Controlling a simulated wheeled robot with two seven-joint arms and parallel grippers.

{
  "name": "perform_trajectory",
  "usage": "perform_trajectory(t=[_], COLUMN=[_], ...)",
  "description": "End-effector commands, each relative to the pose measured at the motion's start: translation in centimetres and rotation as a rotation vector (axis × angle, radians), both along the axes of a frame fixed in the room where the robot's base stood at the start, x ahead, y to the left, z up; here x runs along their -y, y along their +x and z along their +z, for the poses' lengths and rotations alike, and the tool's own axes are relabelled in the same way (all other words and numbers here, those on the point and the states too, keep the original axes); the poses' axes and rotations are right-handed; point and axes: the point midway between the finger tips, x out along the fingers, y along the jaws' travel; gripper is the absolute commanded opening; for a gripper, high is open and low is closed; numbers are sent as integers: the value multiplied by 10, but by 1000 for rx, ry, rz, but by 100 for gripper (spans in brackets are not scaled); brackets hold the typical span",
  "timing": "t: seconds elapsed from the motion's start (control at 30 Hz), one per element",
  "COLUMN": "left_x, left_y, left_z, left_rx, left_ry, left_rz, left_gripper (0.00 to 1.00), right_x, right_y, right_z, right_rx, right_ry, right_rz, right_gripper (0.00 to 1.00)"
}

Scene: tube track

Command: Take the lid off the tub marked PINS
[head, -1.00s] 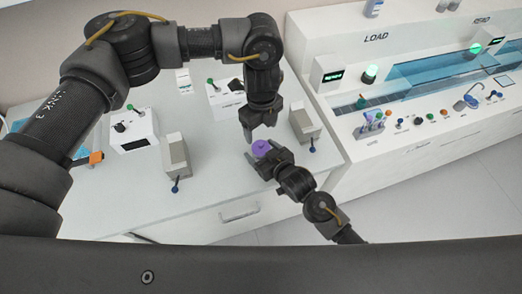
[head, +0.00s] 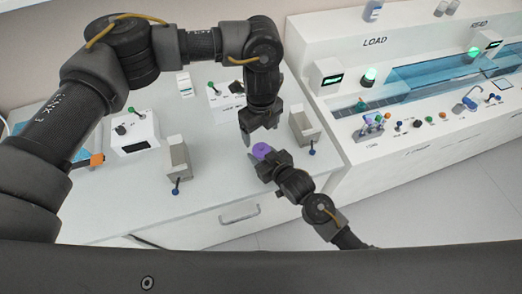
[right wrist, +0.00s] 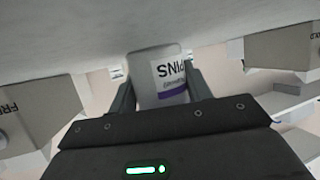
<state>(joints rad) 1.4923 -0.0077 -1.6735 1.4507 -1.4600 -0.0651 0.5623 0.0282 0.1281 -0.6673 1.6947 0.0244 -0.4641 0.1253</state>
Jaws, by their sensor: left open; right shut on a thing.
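I cannot tell whether the tub touches the counter. My left gripper (head: 261,138) is open, pointing down just above the lid, with its fingers apart and nothing visible between them.
Switch boxes (head: 134,132) stand behind. A LOAD station (head: 375,60) with tubes and knobs is at the right. The counter's front middle is clear.

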Motion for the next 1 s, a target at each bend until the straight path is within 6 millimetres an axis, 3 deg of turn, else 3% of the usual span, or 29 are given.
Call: perform_trajectory(t=[0.23,0.47,0.67,1.0], left_x=[1,1,1,1], left_y=[0,-1,-2,-2], left_z=[35,39,19,-44], left_rx=[4,-1,-3,-2], left_ry=[0,0,-2,-3], left_rz=[-292,-360,-357,-354], left_gripper=[80,80,80,80], right_x=[0,0,0,0], right_y=[0,0,0,0], right_z=[0,0,0,0], right_rx=[-1,-1,0,0], right_ry=[-1,-1,0,0], right_rz=[0,0,0,0], right_gripper=[8,8,8,8])
